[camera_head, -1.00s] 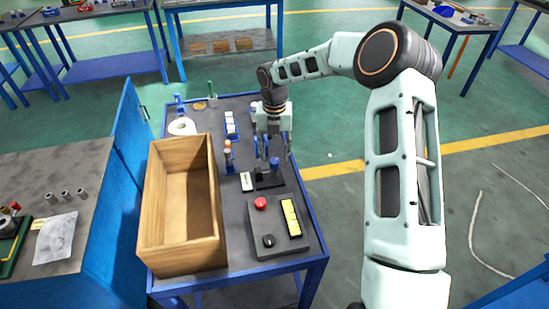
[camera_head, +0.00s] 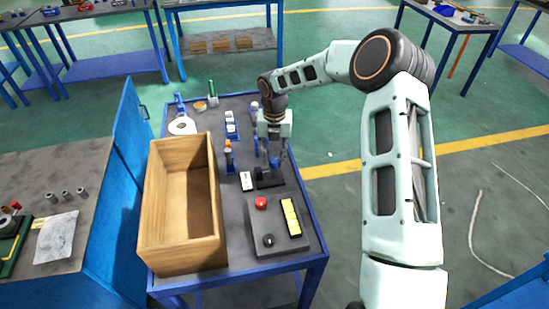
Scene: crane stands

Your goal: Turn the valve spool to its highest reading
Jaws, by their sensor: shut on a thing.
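The valve spool (camera_head: 274,162) is a small blue upright piece on a black base block (camera_head: 269,179), on the grey bench top. My gripper (camera_head: 274,158) points down at it from above, its fingers shut around the blue piece. The fingers and the small size hide most of the spool. A small white plate (camera_head: 247,181) with dark marks stands just left of the black base. Its reading is too small to make out.
A wooden box (camera_head: 152,215) stands on the left of the bench. A control panel (camera_head: 262,242) with a red button, a black knob and a yellow strip lies in front of the base. Blue-and-white and orange-topped fixtures (camera_head: 229,155) stand left of my gripper.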

